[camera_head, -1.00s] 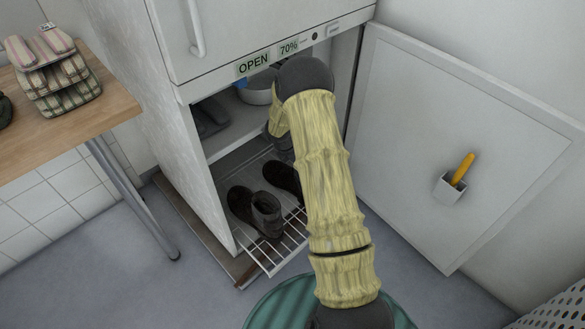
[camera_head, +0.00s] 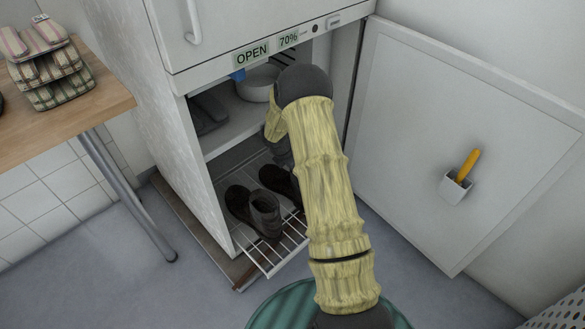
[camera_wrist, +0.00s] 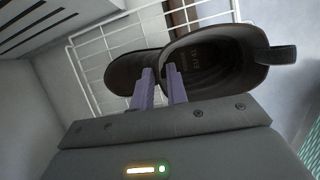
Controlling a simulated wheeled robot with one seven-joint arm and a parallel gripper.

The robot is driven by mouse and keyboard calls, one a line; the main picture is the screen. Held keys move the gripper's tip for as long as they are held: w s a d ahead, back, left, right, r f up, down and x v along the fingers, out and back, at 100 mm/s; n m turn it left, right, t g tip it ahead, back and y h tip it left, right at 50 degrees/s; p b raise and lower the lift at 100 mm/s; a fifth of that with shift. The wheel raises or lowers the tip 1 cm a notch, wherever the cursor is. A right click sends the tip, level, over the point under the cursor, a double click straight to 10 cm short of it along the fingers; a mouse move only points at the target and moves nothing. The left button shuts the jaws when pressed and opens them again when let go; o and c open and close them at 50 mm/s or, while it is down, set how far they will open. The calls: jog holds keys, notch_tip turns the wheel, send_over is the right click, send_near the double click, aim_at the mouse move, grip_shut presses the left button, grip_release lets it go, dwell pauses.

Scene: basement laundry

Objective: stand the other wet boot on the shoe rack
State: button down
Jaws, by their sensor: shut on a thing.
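The shoe rack (camera_head: 268,262) is a white wire shelf low inside the open white cabinet, and it also shows in the wrist view (camera_wrist: 92,62). A dark boot (camera_head: 262,212) stands on its left part, toe inward. A second dark boot (camera_head: 279,180) is just right of it, partly hidden by my arm. In the wrist view my gripper (camera_wrist: 162,78) is shut on the wall of a dark boot (camera_wrist: 125,70), near its open top, with the wire rack behind. In the head view my gripper is hidden behind my arm. I cannot tell whether the held boot touches the wires.
Above the rack, a shelf holds dark footwear (camera_head: 208,115) and a white bowl (camera_head: 257,86). The open door (camera_head: 410,140) on the right carries a small holder (camera_head: 454,187) with a yellow-handled item. A wooden table (camera_head: 60,122) with striped slippers (camera_head: 50,65) stands left.

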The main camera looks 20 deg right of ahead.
jog(key=c, duration=1.4)
grip_release()
jog(key=shift+f, duration=0.1)
jog(key=shift+a+r+p, duration=0.15)
jog(key=shift+r+p, duration=0.35)
jog(key=s+a+r, duration=0.1)
jog(key=s+a, duration=0.1)
jog(key=a, duration=0.2)
jog(key=s+a+r+p, duration=0.1)
jog(key=s+a, duration=0.1)
jog(key=a, duration=0.2)
jog(key=s+a+r, duration=0.1)
jog(key=s+a, duration=0.1)
jog(key=a, duration=0.2)
jog(key=shift+a+r, duration=0.15)
jog(key=shift+r, duration=0.2)
